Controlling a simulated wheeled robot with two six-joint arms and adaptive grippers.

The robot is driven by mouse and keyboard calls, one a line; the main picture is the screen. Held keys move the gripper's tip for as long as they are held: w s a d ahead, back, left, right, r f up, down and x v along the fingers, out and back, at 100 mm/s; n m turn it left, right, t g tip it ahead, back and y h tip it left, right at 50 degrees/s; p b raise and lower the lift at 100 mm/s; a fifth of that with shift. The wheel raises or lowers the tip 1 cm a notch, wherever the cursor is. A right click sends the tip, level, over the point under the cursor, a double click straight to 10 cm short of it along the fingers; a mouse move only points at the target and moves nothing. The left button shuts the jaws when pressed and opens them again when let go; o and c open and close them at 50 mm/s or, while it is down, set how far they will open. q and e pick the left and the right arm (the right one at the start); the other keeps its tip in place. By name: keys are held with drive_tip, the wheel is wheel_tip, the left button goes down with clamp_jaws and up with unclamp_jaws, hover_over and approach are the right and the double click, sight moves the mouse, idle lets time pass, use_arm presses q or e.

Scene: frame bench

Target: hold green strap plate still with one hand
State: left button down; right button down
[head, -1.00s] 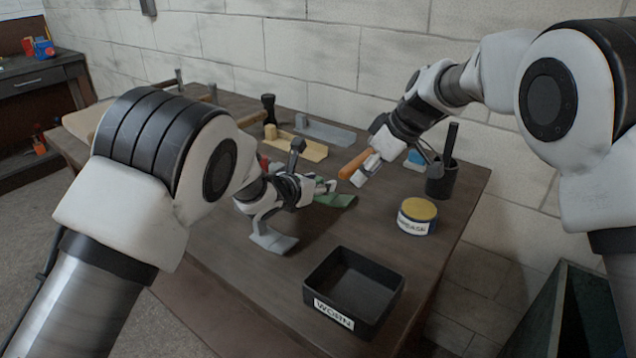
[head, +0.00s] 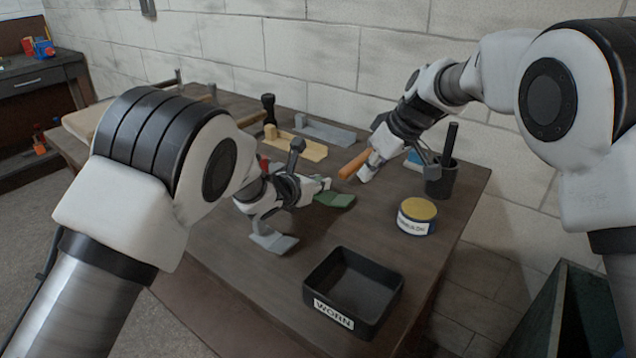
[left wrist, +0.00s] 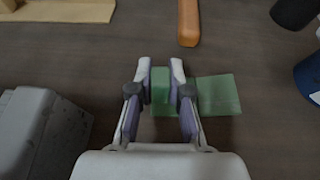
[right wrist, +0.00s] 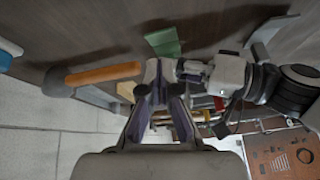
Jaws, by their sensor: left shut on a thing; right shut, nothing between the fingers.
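The green strap plate (head: 336,200) lies on the bench near the middle in the head view. In the left wrist view its flat end (left wrist: 220,95) reaches out to the right, and a raised green part stands between the fingers. My left gripper (head: 324,186) is shut on that raised part; the left wrist view shows a finger on each side (left wrist: 160,80). My right gripper (head: 365,173) is shut and empty, beyond the plate and apart from it, by an orange handle (head: 354,164). In the right wrist view its fingertips (right wrist: 160,68) are together, and the plate (right wrist: 163,41) lies beyond them.
A black tray labelled WORN (head: 352,290) stands at the front. A yellow-topped tin (head: 416,216) and a black cup (head: 440,180) stand to the right. A grey bracket (head: 274,238) lies below my left gripper. Tan (head: 300,148) and grey (head: 330,132) strap plates lie behind.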

sight(348, 201)
use_arm(q)
drive_tip(key=shift+a, duration=0.1)
use_arm(e)
drive_tip(key=w+a+r+m+h, duration=0.1)
drive_tip(key=w+a+m+h, duration=0.1)
drive_tip(key=a+m+h, duration=0.15)
drive_tip(key=shift+m+t+y, duration=0.25)
drive_tip(key=shift+t+y, duration=0.15)
drive_tip(key=shift+y, duration=0.05)
drive_tip(key=shift+w+f, duration=0.1)
drive_tip(key=shift+f, duration=2.95)
drive_tip(key=shift+f, duration=0.75)
use_arm(q)
drive_tip(key=shift+s+r, duration=0.1)
drive_tip(key=shift+s, duration=0.05)
use_arm(e)
drive_tip(key=shift+s+f, duration=0.2)
drive_tip(key=shift+f, duration=0.85)
drive_tip(key=shift+a+r, duration=0.1)
drive_tip(key=shift+r, duration=0.4)
drive_tip(key=shift+w+r, duration=0.15)
drive_tip(key=shift+r, duration=3.55)
